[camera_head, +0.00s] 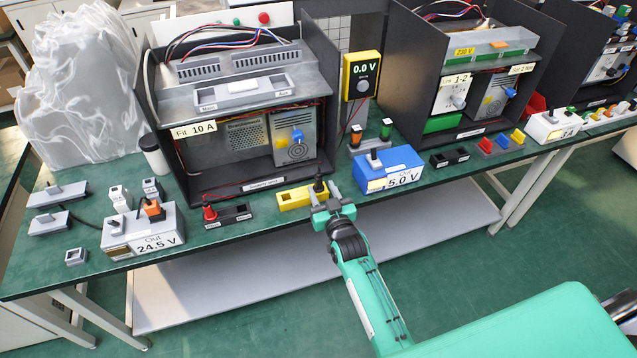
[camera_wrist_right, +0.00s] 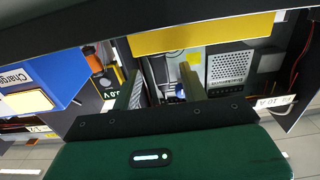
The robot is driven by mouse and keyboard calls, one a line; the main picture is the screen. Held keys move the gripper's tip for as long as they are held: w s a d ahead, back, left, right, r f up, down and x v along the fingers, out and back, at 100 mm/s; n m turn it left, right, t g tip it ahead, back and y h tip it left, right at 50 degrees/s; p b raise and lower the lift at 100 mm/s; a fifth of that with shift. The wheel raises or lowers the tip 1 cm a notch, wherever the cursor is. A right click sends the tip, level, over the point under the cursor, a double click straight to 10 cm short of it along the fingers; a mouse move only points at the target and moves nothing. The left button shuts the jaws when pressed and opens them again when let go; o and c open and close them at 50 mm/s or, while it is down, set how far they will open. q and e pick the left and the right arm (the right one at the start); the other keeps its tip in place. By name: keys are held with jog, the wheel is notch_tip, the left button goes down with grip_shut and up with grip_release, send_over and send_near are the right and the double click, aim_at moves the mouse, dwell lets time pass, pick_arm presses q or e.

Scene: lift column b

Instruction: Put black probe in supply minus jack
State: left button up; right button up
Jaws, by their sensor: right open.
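A black probe (camera_head: 319,185) stands upright at the right end of a yellow block (camera_head: 294,198) near the bench's front edge. My right gripper (camera_head: 331,209) is open, just in front of the probe and the block's right end. I cannot tell whether its fingers touch the probe. In the right wrist view the fingers (camera_wrist_right: 161,83) are spread, with the yellow block (camera_wrist_right: 200,36) above them. A black jack block (camera_head: 235,214) lies left of the yellow block. A red probe (camera_head: 209,212) stands in its left end. Its small labels are unreadable, so I cannot identify the supply minus jack. My left gripper is out of view.
A blue 5.0 V box (camera_head: 389,168) stands close to the gripper's right. A white 24.5 V box (camera_head: 144,236) is at the left. A yellow meter (camera_head: 361,76) reads 0.0 V. An open dark cabinet (camera_head: 243,128) stands behind the probes. The bench's front edge runs under the gripper.

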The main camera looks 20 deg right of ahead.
aim_at(318, 185)
jog(key=shift+w, duration=1.15)
jog(key=c, duration=0.9)
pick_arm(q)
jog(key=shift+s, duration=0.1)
pick_arm(e)
grip_shut()
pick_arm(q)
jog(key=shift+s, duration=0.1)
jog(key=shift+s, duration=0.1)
